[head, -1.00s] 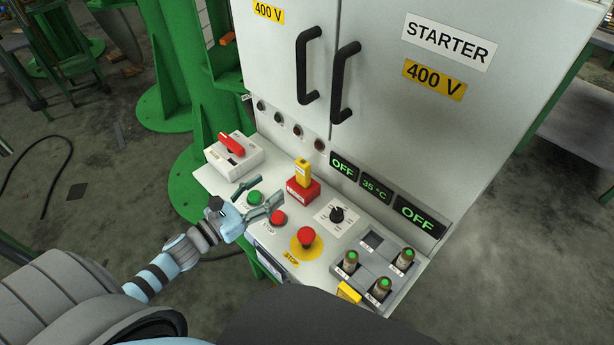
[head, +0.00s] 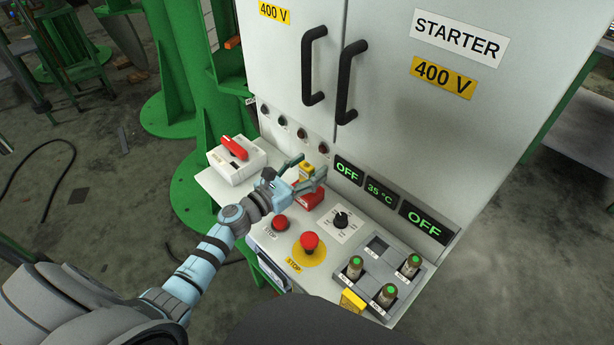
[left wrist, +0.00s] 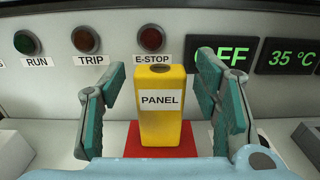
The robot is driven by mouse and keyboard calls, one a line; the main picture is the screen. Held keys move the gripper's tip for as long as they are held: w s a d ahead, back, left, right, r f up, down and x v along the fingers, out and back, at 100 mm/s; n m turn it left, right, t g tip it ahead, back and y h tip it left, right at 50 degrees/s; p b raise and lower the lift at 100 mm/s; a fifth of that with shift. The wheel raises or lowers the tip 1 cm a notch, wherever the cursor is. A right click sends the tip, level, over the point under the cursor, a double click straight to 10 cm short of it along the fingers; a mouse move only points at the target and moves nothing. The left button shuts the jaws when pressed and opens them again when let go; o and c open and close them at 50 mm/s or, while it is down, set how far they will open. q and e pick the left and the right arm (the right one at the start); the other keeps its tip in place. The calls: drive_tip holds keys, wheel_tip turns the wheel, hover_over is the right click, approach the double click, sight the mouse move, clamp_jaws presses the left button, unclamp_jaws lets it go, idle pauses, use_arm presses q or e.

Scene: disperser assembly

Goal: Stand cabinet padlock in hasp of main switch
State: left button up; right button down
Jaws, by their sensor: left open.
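A yellow block (head: 307,169) stands upright on a red base (head: 311,199) on the console. In the left wrist view the block (left wrist: 163,128) bears a PANEL label and has a dark round spot on top. I take it for the padlock; no shackle shows. My left gripper (head: 306,174) is open, with one finger on each side of the block. In the left wrist view gaps show between the block and both fingers. The main switch (head: 236,158) is a white box with a red handle at the console's left end. Its hasp cannot be made out. My right gripper is out of view.
The grey cabinet (head: 400,120) with black door handles rises behind the console. A red button (head: 279,222), a mushroom stop button (head: 309,242) and a black rotary knob (head: 341,219) lie nearby. A grey tray (head: 375,248) holds several green-topped cylinders at right.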

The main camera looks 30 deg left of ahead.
use_arm(q)
drive_tip(key=shift+s, duration=0.1)
clamp_jaws()
